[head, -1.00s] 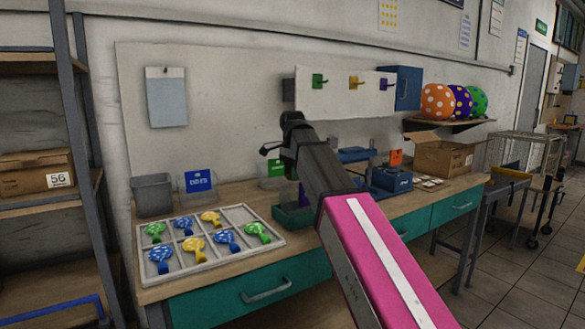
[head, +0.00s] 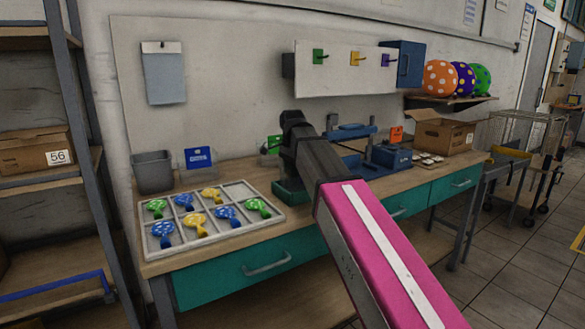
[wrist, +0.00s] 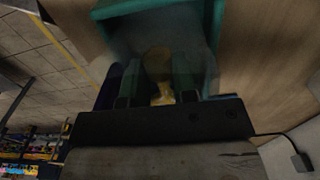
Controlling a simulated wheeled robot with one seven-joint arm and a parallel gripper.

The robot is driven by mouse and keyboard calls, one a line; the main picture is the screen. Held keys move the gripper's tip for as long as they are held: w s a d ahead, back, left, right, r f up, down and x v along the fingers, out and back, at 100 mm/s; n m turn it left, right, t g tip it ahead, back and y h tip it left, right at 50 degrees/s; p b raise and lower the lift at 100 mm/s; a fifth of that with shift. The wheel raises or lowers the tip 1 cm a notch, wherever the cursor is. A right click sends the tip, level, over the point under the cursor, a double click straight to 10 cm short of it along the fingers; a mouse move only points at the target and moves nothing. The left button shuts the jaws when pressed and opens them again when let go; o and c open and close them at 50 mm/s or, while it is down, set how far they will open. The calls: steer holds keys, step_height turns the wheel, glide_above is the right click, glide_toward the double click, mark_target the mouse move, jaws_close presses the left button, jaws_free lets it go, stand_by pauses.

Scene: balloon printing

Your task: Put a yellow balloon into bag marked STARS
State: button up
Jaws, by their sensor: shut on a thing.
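My gripper (wrist: 160,92) shows in the wrist view, shut on a yellow balloon (wrist: 159,62) between its two fingers. A hazy clear surface with a teal-green edge (wrist: 150,8) surrounds or lies just beyond the fingers; I cannot tell whether the balloon is inside it. In the head view my arm hides the gripper and balloon, and a green tray (head: 290,193) shows beside my arm. A blue card (head: 198,158) and a green card (head: 272,145) stand at the back of the bench; their lettering is too small to read surely, so I cannot identify the STARS bag.
A white divided tray (head: 240,233) holds several green, blue and yellow patterned balloons. A grey bin (head: 153,172) stands behind it. A blue press (head: 388,157) and a cardboard box (head: 443,133) stand right of my arm. A panel with hooks (head: 340,80) hangs above.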

steer(key=o, duration=0.8)
steer(key=shift+s+f, duration=0.1)
steer(key=shift+f, duration=0.05)
steer(key=shift+r, duration=6.6)
